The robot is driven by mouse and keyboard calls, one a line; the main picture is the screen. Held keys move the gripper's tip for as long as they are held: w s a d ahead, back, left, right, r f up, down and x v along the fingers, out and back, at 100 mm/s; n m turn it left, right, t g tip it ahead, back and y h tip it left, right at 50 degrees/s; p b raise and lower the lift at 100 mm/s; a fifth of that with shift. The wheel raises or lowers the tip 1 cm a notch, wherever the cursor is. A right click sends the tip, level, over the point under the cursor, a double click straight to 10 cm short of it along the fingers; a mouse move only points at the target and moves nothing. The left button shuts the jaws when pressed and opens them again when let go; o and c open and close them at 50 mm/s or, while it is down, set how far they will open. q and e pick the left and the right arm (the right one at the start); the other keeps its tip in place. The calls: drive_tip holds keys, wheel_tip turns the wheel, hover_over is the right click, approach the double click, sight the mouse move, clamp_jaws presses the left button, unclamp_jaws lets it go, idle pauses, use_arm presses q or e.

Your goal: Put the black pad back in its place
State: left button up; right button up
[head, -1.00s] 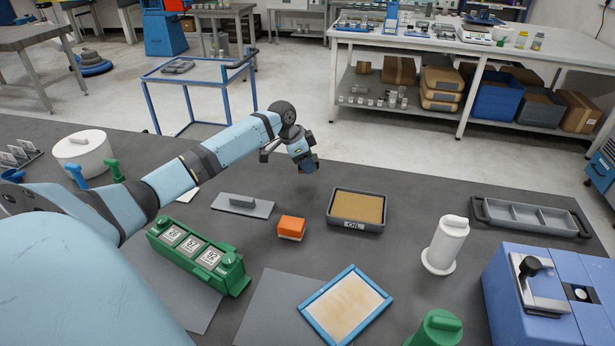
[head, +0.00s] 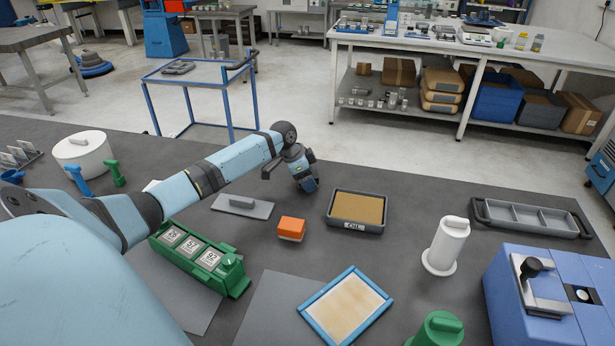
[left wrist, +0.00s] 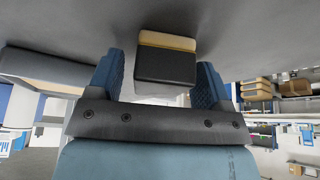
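My left gripper (head: 308,185) points down low over the grey mat, between the grey plate with a handle (head: 258,210) and the tan-filled tray (head: 357,225). In the head view the pad is hidden by the gripper. I cannot tell whether it touches the mat. An orange block (head: 292,225) of similar shape with a pale base stands on the mat, nearer to me. My right gripper is not in view.
A green holder with numbered tiles (head: 230,272) and a blue-framed board (head: 345,304) lie nearer. A white canister (head: 445,245), a grey compartment tray (head: 530,218) and a blue machine (head: 545,290) stand at right. A white pot (head: 83,157) is at left.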

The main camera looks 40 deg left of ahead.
use_arm(q)
drive_tip(key=shift+r, duration=0.1)
drive_tip(key=v, duration=1.2)
drive_tip(key=shift+p, duration=0.35)
